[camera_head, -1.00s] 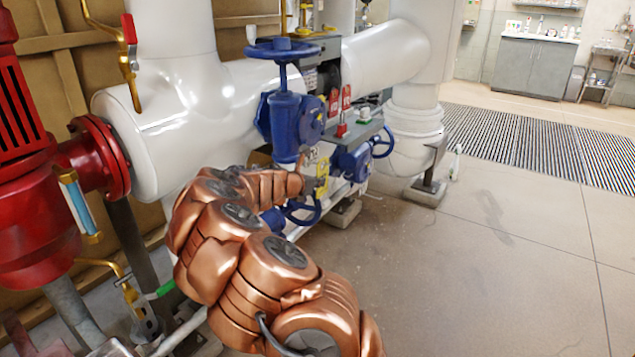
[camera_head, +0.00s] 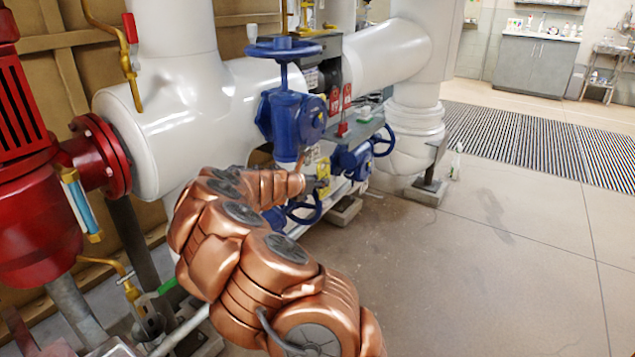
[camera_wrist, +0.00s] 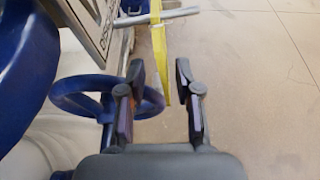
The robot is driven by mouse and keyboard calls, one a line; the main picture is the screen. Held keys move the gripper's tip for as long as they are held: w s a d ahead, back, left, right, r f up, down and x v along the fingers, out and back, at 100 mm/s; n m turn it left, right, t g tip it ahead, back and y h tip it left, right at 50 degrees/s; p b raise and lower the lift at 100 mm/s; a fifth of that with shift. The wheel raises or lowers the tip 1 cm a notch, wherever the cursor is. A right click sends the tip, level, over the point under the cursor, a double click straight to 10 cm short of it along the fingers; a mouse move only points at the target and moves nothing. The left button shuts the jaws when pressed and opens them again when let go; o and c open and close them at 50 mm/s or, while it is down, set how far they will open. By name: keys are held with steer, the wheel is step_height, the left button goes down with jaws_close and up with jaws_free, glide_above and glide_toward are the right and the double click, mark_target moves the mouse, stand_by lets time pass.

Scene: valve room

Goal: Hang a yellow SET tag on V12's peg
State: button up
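In the wrist view a yellow tag (camera_wrist: 159,52) hangs nearly edge-on at a grey horizontal peg (camera_wrist: 158,17). My gripper (camera_wrist: 160,78) is open, one dark finger on each side of the tag's lower part. A gap shows on both sides, and neither finger clearly touches it. In the head view my gripper (camera_head: 313,184) is small, beside a yellow patch (camera_head: 323,172) below the blue valve body (camera_head: 292,120). Whether the loop fully encircles the peg is unclear. The tag's wording is not readable.
A blue handwheel (camera_wrist: 82,97) lies close left of my gripper, with a lettered plate (camera_wrist: 97,25) above it. Red tags (camera_head: 335,101) hang by a grey shelf (camera_head: 358,131). A red pump (camera_head: 35,190) stands left. Open floor (camera_head: 480,260) lies right.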

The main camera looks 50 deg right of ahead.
steer(key=shift+a, duration=0.1)
steer(key=v, duration=1.1)
steer(key=shift+a+r, duration=0.15)
steer(key=shift+a, duration=0.25)
steer(key=shift+s+r, duration=0.1)
